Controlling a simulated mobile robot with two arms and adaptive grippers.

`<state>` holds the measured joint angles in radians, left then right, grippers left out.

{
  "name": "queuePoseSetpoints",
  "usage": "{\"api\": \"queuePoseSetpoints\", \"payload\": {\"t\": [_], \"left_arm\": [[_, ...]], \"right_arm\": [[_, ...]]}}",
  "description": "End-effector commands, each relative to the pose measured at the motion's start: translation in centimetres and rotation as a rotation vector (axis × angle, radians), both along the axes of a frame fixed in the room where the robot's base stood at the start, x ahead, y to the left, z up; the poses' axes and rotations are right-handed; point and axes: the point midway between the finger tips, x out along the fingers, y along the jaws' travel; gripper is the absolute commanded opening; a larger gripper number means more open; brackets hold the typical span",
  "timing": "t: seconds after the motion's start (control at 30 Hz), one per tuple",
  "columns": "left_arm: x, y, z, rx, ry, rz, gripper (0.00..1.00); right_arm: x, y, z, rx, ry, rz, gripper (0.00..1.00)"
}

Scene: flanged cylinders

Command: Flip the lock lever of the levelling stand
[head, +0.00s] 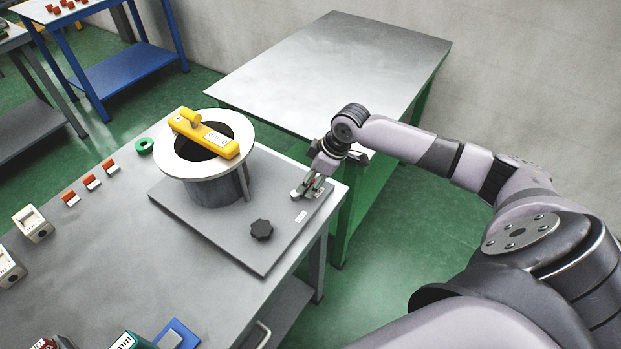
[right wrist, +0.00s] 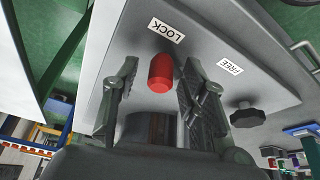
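The levelling stand is a grey plate (head: 225,232) on the near table. A flanged cylinder (head: 212,188) stands on it, with a yellow instrument (head: 208,136) lying across its white flange. The red tip of the lock lever (right wrist: 160,74) shows in the right wrist view, nearer the LOCK label (right wrist: 167,30) than the FREE label (right wrist: 230,66). My right gripper (head: 309,190) is at the plate's right corner. In the right wrist view its open fingers (right wrist: 160,66) stand on either side of the red tip, with gaps visible. The lever's base is hidden. My left gripper is out of view.
A black knob (head: 262,229) sits on the plate's front part. A green ring (head: 144,146) and small red-topped pieces (head: 92,182) lie on the table (head: 120,255) to the left. A bare metal table (head: 340,65) stands behind.

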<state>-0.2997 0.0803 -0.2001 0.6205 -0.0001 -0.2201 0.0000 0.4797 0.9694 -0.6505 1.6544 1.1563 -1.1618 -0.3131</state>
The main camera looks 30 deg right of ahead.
Motion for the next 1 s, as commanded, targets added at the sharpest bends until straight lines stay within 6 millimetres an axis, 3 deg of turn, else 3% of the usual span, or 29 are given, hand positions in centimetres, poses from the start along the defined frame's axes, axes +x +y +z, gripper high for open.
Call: {"api": "queuePoseSetpoints", "payload": {"t": [0.1, 0.7, 1.0], "left_arm": [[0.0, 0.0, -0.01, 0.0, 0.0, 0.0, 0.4], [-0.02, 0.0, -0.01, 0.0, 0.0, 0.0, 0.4], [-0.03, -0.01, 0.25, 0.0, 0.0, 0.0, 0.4]], "right_arm": [[-0.01, 0.0, 0.0, 0.0, 0.0, 0.0, 0.4], [-0.01, -0.01, 0.05, 0.0, 0.0, 0.0, 0.0], [0.17, -0.04, 0.13, 0.001, 0.002, 0.027, 0.0]]}}
